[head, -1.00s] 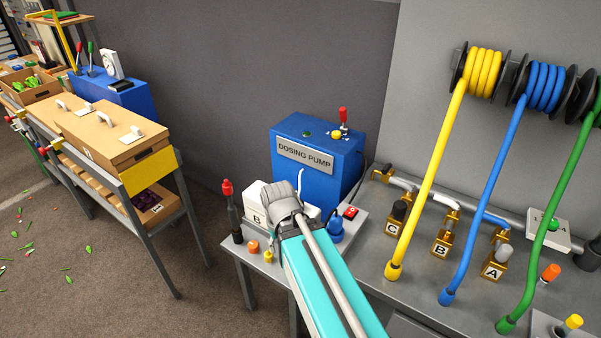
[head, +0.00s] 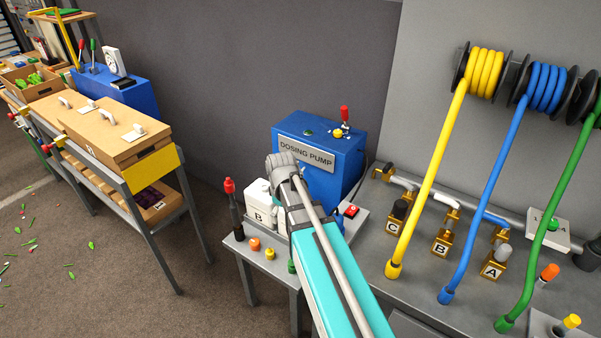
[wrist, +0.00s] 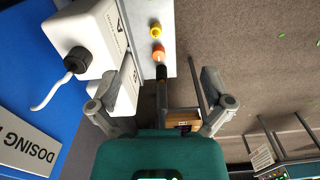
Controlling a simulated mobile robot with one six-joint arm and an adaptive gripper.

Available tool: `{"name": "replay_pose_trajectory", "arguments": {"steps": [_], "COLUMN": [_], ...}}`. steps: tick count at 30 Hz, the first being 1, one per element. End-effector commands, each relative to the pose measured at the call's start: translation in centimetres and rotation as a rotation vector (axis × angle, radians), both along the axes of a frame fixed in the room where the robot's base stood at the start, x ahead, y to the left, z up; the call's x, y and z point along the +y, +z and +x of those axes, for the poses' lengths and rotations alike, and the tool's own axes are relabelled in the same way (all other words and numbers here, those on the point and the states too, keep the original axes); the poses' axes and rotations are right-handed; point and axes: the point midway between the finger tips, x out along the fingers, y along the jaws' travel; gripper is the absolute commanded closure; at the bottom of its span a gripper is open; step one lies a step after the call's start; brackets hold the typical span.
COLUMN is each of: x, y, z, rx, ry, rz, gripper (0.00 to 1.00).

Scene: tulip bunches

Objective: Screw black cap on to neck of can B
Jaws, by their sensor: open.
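The white can B (head: 258,212) stands on the small table below the dosing pump. Its pale top shows no black cap in the head view; in the wrist view can B (wrist: 124,92) is partly behind one finger. A white can marked A (wrist: 95,30) stands beside it. A black cap (wrist: 77,61) with a thin white tube sits on can A's top. My gripper (head: 283,163) is above and right of can B in the head view and hides can A there. In the wrist view my gripper (wrist: 158,78) is open, its fingers wide apart and nothing between them held.
The blue dosing pump (head: 320,150) stands close behind. A dark red-topped tool (head: 232,205), an orange cap (head: 254,244) and a yellow cap (head: 270,254) are at the table's left front. Yellow, blue and green hoses (head: 476,190) hang at right.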

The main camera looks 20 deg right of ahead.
Motion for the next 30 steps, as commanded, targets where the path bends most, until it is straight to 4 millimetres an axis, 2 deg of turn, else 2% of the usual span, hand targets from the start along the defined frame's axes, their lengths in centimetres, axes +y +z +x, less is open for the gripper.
{"name": "replay_pose_trajectory", "arguments": {"steps": [1, 3, 9, 15, 21, 30], "x": [-0.9, -2.0, -5.4, -8.6, -10.5, -11.0], "y": [0.3, 0.5, 1.0, 1.4, 1.6, 1.6], "z": [2.0, 3.6, 8.2, 11.9, 13.8, 14.1], "rx": [0.0, 0.0, 0.0, 0.0, 0.0, 0.0], "ry": [0.061, 0.155, 0.424, 0.661, 0.803, 0.844], "rz": [0.0, 0.0, 0.0, 0.0, 0.0, 0.0], "gripper": [0.0, 0.0, 0.0, 0.0, 0.0, 0.0]}}
